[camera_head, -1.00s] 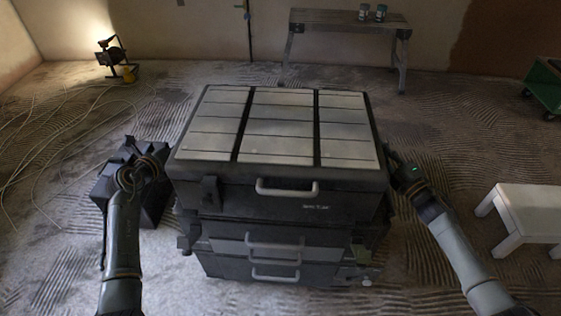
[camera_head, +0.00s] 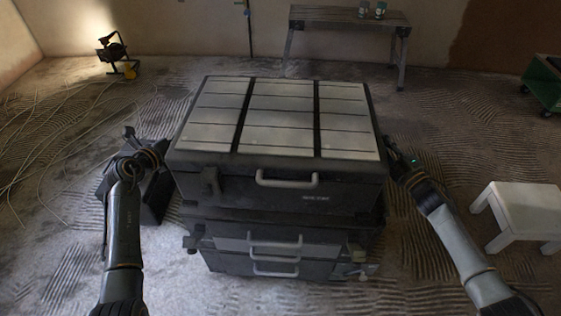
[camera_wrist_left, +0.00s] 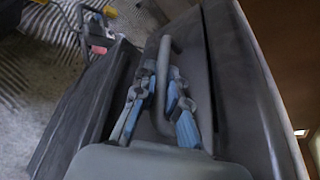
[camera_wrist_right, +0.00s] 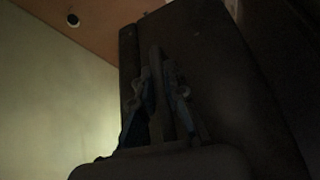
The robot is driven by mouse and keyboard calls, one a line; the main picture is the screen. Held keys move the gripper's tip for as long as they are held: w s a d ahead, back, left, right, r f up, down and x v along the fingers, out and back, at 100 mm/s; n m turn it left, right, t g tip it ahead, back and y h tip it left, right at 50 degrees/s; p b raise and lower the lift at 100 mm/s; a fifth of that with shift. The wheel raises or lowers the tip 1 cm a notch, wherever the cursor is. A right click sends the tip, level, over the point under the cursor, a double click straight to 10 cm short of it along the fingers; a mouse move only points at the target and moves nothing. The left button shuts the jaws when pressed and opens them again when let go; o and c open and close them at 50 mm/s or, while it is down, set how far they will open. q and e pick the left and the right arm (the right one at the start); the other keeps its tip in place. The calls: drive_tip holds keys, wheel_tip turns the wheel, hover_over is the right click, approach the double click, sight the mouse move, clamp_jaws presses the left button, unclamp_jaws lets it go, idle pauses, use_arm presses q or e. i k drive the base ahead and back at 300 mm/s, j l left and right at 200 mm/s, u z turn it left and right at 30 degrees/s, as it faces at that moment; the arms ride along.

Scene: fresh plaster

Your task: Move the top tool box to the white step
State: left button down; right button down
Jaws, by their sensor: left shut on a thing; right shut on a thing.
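The top tool box (camera_head: 280,190) is dark, with light grey panels on its lid and a grey front handle. It sits level above the lower tool boxes (camera_head: 275,259); the dark shadow between them hides whether they touch. My left gripper (camera_head: 150,158) is at its left side and, in the left wrist view (camera_wrist_left: 157,90), is shut around a side handle (camera_wrist_left: 165,75). My right gripper (camera_head: 400,165) is at its right side, shut on a bar-like handle in the dim right wrist view (camera_wrist_right: 158,95). The white step (camera_head: 525,203) stands on the floor at the right.
A dark case (camera_head: 155,200) stands on the floor beside my left arm. Loose cables (camera_head: 60,130) and a lit work lamp (camera_head: 115,52) are at the left. A bench (camera_head: 345,18) with two cans stands at the back, a green cart (camera_head: 543,82) at far right. Floor between bench and stack is clear.

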sight(540, 202)
drive_tip(key=l+z, duration=0.15)
drive_tip(key=z, duration=1.35)
drive_tip(key=i+l, duration=0.35)
drive_tip(key=i, duration=0.2)
drive_tip(key=i+l, duration=0.35)
drive_tip(key=i, duration=0.2)
drive_tip(key=i+l, duration=0.3)
drive_tip(key=i, duration=0.25)
drive_tip(key=i+l, duration=0.35)
drive_tip(key=i, duration=0.2)
